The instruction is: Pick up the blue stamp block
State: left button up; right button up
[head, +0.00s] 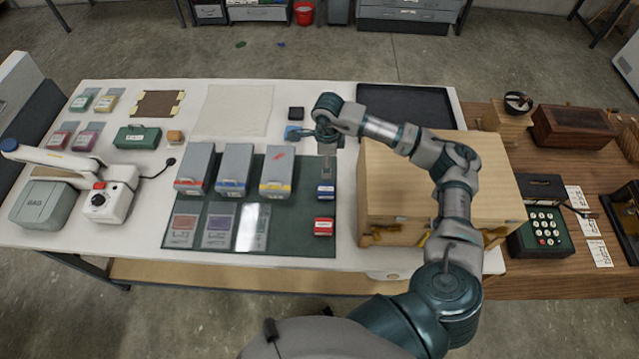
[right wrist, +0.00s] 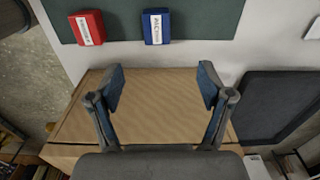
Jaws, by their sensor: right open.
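The blue stamp block (head: 326,192) has a white label and lies at the right edge of the dark green mat (head: 290,215). A red stamp block (head: 324,227) with a white label lies nearer on the same mat. My right gripper (head: 326,170) hangs pointing down just beyond the blue block in the head view. In the right wrist view its fingers (right wrist: 160,82) are spread and empty. There the blue block (right wrist: 156,27) shows beyond the fingers, apart from them, with the red block (right wrist: 89,28) to its left. My left gripper is not in view.
A large wooden box (head: 435,185) stands close right of the blue block. Three grey boxes with coloured bands (head: 233,168) stand on the mat's left part. A black tray (head: 400,100) lies behind. A small black block (head: 296,113) lies further back on the white table.

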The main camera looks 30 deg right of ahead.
notch_tip(320, 180, down, 4)
jog(key=s, duration=0.1)
jog(key=p, duration=0.2)
send_over(326, 189)
jog(key=f, duration=0.3)
jog(key=shift+s+d+f, duration=0.2)
jog(key=shift+d+f, duration=0.1)
jog(key=shift+f, duration=0.1)
jog(key=shift+w+a+f, duration=0.1)
jog(key=shift+w+f, duration=0.1)
jog(key=shift+f, duration=0.45)
jog(key=shift+w+f, duration=0.15)
jog(key=shift+f, duration=0.45)
jog(key=shift+s+a+f, duration=0.1)
jog(key=shift+a+f, duration=0.05)
jog(key=shift+f, duration=0.35)
notch_tip(326, 189, down, 4)
jog(key=shift+a+r+p, duration=0.1)
jog(key=shift+r+p, duration=0.05)
jog(key=shift+p, duration=0.75)
jog(key=shift+f, duration=0.45)
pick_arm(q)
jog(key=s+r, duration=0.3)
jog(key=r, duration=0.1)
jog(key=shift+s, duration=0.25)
pick_arm(e)
jog(key=c, duration=1.3)
